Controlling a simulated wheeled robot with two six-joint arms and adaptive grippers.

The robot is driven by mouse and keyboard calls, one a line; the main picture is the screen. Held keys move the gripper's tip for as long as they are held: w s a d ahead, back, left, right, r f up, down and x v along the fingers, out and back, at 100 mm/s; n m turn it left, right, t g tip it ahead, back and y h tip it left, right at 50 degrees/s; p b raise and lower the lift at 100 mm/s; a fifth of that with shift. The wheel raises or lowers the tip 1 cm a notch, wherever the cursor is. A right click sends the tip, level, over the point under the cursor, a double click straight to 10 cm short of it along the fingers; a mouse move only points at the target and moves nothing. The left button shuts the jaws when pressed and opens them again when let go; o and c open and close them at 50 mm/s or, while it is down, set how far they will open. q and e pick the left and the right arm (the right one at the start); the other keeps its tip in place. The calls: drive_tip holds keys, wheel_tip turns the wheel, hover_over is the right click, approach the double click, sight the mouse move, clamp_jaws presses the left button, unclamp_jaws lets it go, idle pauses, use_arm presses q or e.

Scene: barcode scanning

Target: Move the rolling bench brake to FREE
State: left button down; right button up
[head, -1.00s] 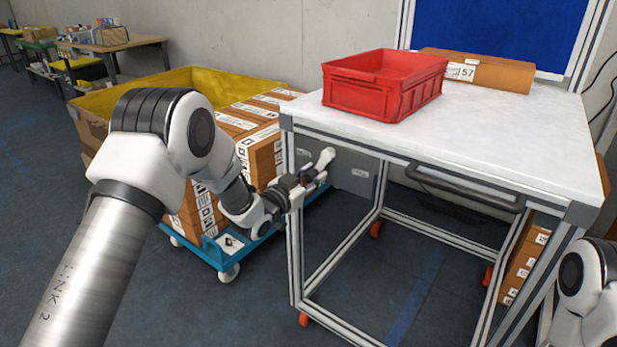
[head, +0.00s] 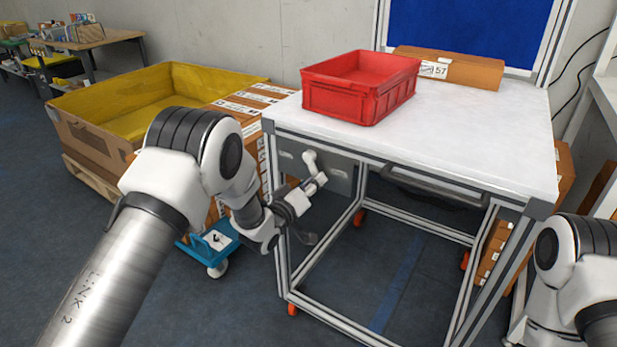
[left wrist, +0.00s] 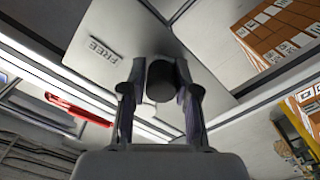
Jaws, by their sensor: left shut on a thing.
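The rolling bench (head: 470,155) has a white top and a grey brake panel (head: 341,184) under its left end. A pale brake lever (head: 310,163) on the panel slants down and right. My left gripper (head: 317,182) is shut on the lever's end; in the left wrist view its fingers (left wrist: 160,95) flank the dark round knob (left wrist: 160,80). A FREE label (left wrist: 103,50) shows beside the knob there. The panel's two labels are too small to read in the head view. My right gripper is out of view.
A red crate (head: 345,100) and a cardboard box (head: 450,70) stand on the bench. Stacked boxes (head: 248,110) on a blue trolley (head: 212,246) and a yellow-lined bin (head: 150,98) are to the left. Bench frame legs (head: 283,240) stand close to my left gripper.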

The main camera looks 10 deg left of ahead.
use_arm(q)
drive_tip(key=n+p, duration=0.1)
drive_tip(key=d+r+n, duration=0.1)
drive_tip(key=n, duration=0.1)
drive_tip(key=shift+s+p, duration=0.2)
drive_tip(key=shift+p, duration=0.15)
drive_tip(key=shift+d+n, duration=0.1)
drive_tip(key=shift+n, duration=0.2)
drive_tip(key=c, duration=0.9)
unclamp_jaws()
drive_tip(key=shift+f, duration=0.1)
drive_tip(key=shift+s, duration=0.1)
drive_tip(key=v, duration=1.2)
